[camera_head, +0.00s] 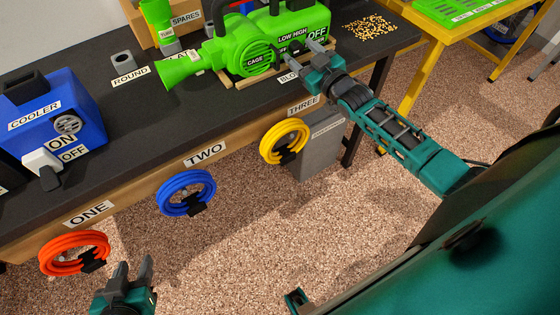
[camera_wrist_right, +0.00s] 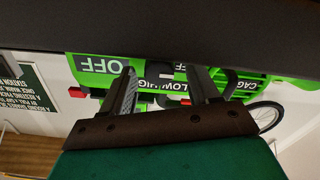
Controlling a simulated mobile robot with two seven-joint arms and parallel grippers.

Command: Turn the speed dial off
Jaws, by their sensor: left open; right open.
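The green blower (camera_head: 250,45) stands on the bench at the back, with LOW, HIGH and OFF labels on its front. My right gripper (camera_head: 304,55) is open in front of these labels. It covers part of the panel, so the speed dial is hard to make out in the head view. In the right wrist view the open fingers (camera_wrist_right: 163,80) stand apart before the green blower body (camera_wrist_right: 245,84). Dark parts with a red bit show between them; I cannot tell whether they touch the dial. My left gripper (camera_head: 131,272) is open and empty, low in front of the bench.
A blue cooler (camera_head: 60,112) with an ON/OFF switch stands at the left. Orange (camera_head: 73,250), blue (camera_head: 186,192) and yellow (camera_head: 284,140) coiled hoses hang on the bench front. A yellow-framed table (camera_head: 428,70) stands at the right. The bench top between cooler and blower is mostly clear.

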